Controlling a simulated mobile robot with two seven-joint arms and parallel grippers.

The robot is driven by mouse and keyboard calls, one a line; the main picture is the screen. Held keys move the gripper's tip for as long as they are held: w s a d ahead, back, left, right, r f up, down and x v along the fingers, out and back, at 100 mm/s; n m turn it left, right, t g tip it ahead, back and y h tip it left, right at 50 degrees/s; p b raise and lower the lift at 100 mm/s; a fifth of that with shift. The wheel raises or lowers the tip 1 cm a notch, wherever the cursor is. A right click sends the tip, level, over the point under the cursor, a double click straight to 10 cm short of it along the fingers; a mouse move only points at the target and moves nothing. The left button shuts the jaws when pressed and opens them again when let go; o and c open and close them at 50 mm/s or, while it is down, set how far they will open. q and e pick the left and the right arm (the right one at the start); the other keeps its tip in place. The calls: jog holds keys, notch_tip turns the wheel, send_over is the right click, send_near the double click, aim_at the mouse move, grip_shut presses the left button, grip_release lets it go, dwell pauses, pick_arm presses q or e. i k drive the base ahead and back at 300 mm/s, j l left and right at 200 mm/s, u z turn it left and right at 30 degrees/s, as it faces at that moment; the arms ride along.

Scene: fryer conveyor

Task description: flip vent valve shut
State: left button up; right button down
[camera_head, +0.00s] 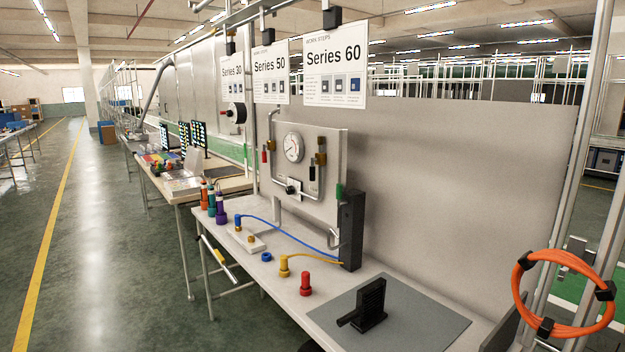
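A grey panel (325,140) stands upright at the back of the workbench and carries a round white pressure gauge (293,147) and bent metal piping. Several small valves sit on the piping. One with a red handle (265,156) is left of the gauge. A brass one with a black handle (312,173) hangs to the right. A black fitting (291,190) is on the lower pipe, and a green handle (339,192) is at the panel's right edge. I cannot tell which is the vent valve or how it is set. Neither gripper is in view.
The bench (262,277) holds a red knob (305,284), yellow and blue fittings with hoses, and several coloured bottles. A tall black box (351,230) stands beside the panel. An orange cable coil (523,297) hangs right.

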aim_at(311, 169)
jog(key=i+j+u, duration=0.25)
jog(key=i, duration=0.6)
jog(key=i+j+u, duration=0.25)
jog(key=i, duration=0.65)
jog(key=l, duration=0.1)
